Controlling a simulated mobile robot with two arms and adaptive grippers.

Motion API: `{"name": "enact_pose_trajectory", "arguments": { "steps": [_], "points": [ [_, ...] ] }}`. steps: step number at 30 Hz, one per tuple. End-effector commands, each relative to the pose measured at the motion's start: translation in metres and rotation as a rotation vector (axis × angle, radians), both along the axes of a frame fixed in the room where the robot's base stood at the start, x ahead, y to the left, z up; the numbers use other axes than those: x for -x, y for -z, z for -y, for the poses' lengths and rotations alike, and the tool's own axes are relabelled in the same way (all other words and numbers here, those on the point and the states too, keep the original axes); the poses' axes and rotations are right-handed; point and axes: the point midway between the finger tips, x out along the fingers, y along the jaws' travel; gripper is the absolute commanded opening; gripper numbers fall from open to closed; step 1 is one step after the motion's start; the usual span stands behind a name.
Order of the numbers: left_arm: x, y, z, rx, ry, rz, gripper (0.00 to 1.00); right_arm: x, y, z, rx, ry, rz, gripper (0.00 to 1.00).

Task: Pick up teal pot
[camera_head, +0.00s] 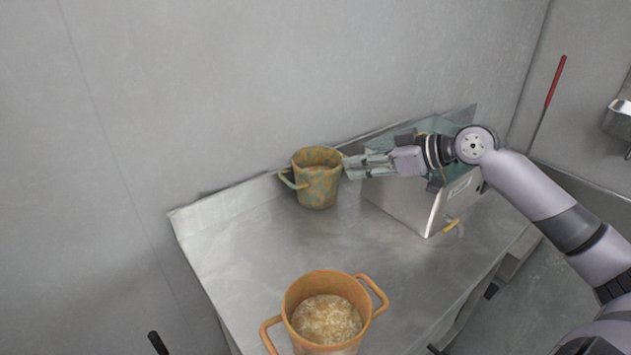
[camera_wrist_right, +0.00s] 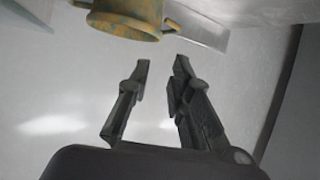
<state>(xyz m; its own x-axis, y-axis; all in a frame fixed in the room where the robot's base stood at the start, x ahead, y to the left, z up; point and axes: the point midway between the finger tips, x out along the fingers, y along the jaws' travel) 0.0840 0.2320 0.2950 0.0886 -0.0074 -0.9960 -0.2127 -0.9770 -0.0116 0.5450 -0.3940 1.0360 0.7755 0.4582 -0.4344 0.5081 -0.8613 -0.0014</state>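The teal pot (camera_head: 316,188), worn with yellow-brown patches, stands upright at the back of the metal table. Its yellowish handles stick out at the sides. In the right wrist view its lower part and one handle (camera_wrist_right: 170,26) show at the top edge. My right gripper (camera_head: 352,167) reaches in from the right, close to the pot's right side. In the right wrist view the fingers (camera_wrist_right: 161,66) are apart with nothing between them, and the handle lies just beyond the tips. My left gripper is not recognisable in view.
An orange pot (camera_head: 283,312) with pale brown contents stands at the table's front. A metal box (camera_head: 408,204) with a teal top and yellow tap stands under my right arm. The wall is close behind the teal pot. The table (camera_head: 235,245) is clear at left.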

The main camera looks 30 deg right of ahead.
Motion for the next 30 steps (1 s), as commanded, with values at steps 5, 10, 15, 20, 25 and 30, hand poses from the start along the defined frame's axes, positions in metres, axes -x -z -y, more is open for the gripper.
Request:
{"name": "enact_pose_trajectory", "arguments": {
  "steps": [5,10,15,20,25,30],
  "points": [
    [0.0,-0.007,-0.001,-0.001,0.0,0.0,0.4,-0.017,0.006,-0.009,-0.002,0.002,0.003,0.2],
    [0.0,-0.013,-0.003,-0.003,0.001,0.001,0.4,-0.034,0.015,-0.019,-0.003,0.002,0.004,0.2],
    [-0.001,-0.02,-0.004,-0.005,0.001,0.001,0.4,-0.054,0.026,-0.032,-0.003,0.0,0.004,0.2],
    [-0.001,-0.023,-0.004,-0.005,0.001,0.002,0.4,-0.069,0.037,-0.04,-0.001,0.001,0.002,0.2],
    [-0.002,-0.025,-0.004,-0.005,0.001,0.003,0.4,-0.077,0.042,-0.045,-0.001,0.001,0.001,0.2],
    [-0.002,-0.03,-0.004,-0.005,0.0,0.004,0.4,-0.098,0.052,-0.058,-0.003,0.0,0.001,0.2]
  ]
}}
